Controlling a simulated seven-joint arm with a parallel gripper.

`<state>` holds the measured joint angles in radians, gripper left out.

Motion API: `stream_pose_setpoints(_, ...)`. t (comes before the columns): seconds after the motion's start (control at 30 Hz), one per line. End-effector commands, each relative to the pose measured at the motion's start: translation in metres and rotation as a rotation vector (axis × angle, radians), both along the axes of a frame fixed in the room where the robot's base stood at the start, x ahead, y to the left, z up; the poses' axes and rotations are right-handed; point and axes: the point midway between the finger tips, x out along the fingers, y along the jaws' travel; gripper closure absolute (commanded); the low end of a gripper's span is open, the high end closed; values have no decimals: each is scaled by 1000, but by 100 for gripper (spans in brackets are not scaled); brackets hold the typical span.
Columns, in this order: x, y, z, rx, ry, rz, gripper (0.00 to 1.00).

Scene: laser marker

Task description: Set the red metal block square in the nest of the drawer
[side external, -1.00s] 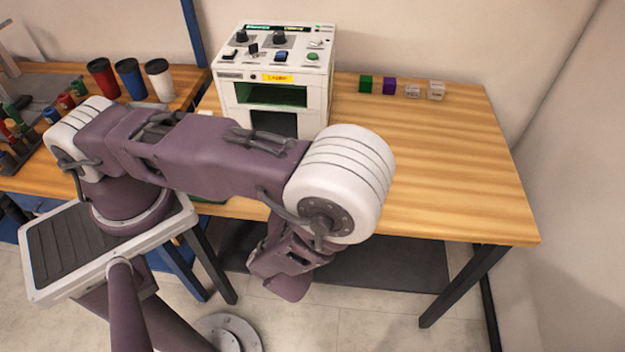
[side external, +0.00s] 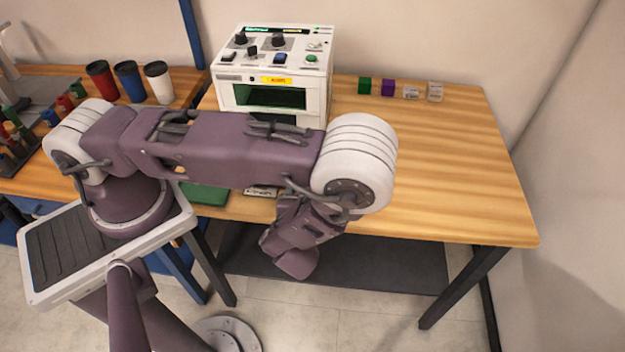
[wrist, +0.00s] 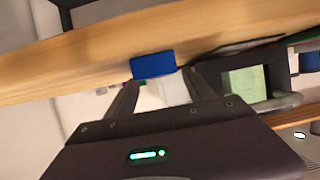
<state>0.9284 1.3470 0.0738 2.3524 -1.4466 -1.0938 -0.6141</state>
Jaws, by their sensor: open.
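My gripper (wrist: 164,88) shows in the wrist view with its two dark fingers apart. A blue block-like piece (wrist: 153,66) lies at the fingertips, in the gap between them; I cannot tell whether it touches a finger. In the side external view my arm's forearm hides the fingers. The laser marker (side external: 272,72) stands at the back of the wooden table, with a green window in its front; the window also shows in the wrist view (wrist: 245,84). I cannot make out a red metal block with certainty. The drawer and its nest are not clearly visible; my arm covers the marker's lower front.
A green block (side external: 365,86), a purple block (side external: 388,87) and two pale blocks (side external: 435,91) stand at the back right of the table (side external: 440,170). A red cup (side external: 103,78), blue cup (side external: 130,79) and white cup (side external: 158,81) stand left. The table's right side is clear.

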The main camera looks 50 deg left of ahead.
Motion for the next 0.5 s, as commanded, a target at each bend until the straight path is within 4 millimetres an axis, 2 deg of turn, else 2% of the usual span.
stream_pose_setpoints(0.13,12,13,-7,1,-2,1,38)
stream_pose_setpoints(0.37,14,13,-8,0,-2,-1,40)
stream_pose_setpoints(0.5,13,13,-7,0,-2,-1,68)
